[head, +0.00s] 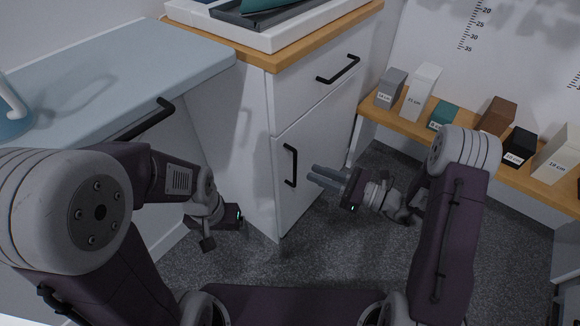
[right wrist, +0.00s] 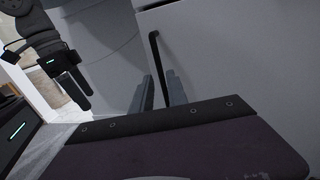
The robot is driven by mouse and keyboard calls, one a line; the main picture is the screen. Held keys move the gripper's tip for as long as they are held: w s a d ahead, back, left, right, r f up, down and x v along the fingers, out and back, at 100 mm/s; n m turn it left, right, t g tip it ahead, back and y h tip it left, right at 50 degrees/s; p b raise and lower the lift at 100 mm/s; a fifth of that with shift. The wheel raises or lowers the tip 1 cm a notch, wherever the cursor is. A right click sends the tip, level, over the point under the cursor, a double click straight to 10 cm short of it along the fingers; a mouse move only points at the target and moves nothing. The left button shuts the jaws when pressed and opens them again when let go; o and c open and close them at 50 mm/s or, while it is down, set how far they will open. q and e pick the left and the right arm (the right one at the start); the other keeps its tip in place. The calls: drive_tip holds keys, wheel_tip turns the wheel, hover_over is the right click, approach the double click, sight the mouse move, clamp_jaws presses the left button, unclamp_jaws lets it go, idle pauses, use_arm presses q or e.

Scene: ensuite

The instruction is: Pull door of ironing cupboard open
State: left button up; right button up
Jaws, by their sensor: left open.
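The white cupboard door (head: 312,150) is shut, below a drawer in the cabinet with the wooden top. Its black vertical handle (head: 290,165) is on the door's left side. My right gripper (head: 313,174) is just right of the handle in the head view, fingers pointing at it. In the right wrist view the handle (right wrist: 155,50) shows between the open fingers (right wrist: 158,88); I cannot tell whether they touch it. My left gripper (head: 208,243) is open and empty, low at the cabinet's left side. It also shows in the right wrist view (right wrist: 80,97).
The drawer (head: 318,85) above has a black handle. A pale blue-grey counter (head: 110,75) stands at left. A wooden shelf (head: 400,124) with several labelled blocks runs along the right wall. Grey carpet (head: 330,250) is free in front of the door.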

drive_tip(key=b+x, duration=0.2)
drive_tip(key=x, duration=0.5)
drive_tip(key=shift+a+b, duration=0.2)
drive_tip(key=shift+b, duration=0.15)
clamp_jaws()
idle(0.9)
